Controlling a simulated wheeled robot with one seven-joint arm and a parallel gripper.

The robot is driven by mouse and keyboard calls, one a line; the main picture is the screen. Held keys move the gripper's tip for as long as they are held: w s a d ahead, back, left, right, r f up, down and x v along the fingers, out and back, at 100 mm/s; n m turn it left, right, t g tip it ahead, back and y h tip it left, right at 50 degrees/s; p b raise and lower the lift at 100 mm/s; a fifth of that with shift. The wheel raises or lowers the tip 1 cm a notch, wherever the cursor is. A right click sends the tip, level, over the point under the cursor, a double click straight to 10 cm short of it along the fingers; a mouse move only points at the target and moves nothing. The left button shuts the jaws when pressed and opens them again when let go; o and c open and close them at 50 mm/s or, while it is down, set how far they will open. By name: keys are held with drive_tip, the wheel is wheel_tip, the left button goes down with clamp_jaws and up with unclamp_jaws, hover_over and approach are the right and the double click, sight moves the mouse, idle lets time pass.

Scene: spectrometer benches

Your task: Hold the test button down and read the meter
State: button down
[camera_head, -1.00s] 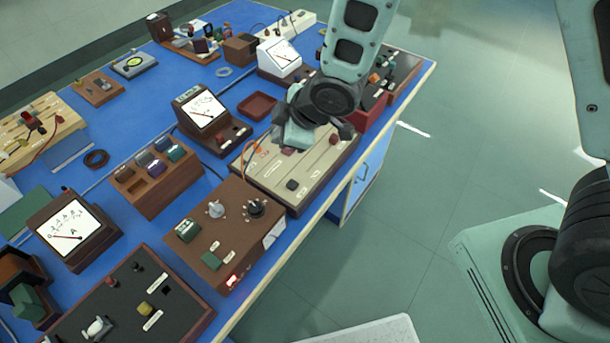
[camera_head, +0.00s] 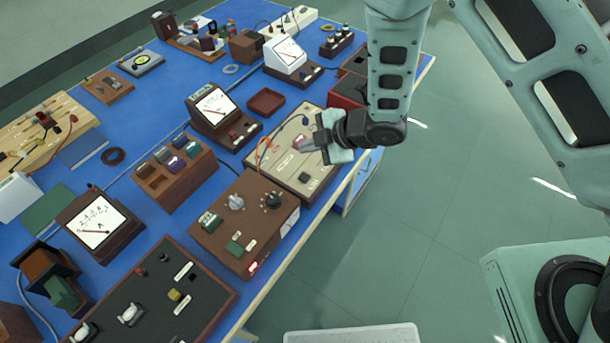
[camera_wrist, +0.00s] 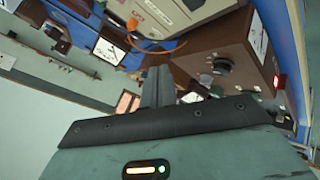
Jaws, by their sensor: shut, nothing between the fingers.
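My gripper (camera_head: 304,146) is shut and empty. It points left over the cream panel (camera_head: 268,160), close to a dark red button (camera_head: 298,141); I cannot tell whether it touches it. The labels are too small to read, so I cannot tell which is the test button. A brown desk meter (camera_head: 215,104) with a white dial stands left of the panel; its reading is illegible. In the wrist view, my closed fingers (camera_wrist: 157,85) reach up toward the cream panel (camera_wrist: 195,12).
A brown box (camera_head: 232,262) with two knobs and a lit red lamp adjoins the panel. Other meters stand at left (camera_head: 98,222) and back (camera_head: 288,52). A red tray (camera_head: 266,102) lies behind the panel. Open floor (camera_head: 440,220) lies right of the blue bench.

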sight(308, 178)
drive_tip(key=shift+f+b, duration=3.25)
drive_tip(key=shift+f, duration=1.15)
drive_tip(key=shift+f, duration=0.1)
drive_tip(key=shift+f+b, duration=0.3)
drive_tip(key=shift+b, duration=0.05)
drive_tip(key=shift+f+b, duration=0.45)
idle(1.1)
drive_tip(key=shift+r+p, duration=0.65)
drive_tip(key=shift+r, duration=0.25)
drive_tip(key=shift+r+p, duration=1.7)
drive_tip(key=shift+r, duration=0.8)
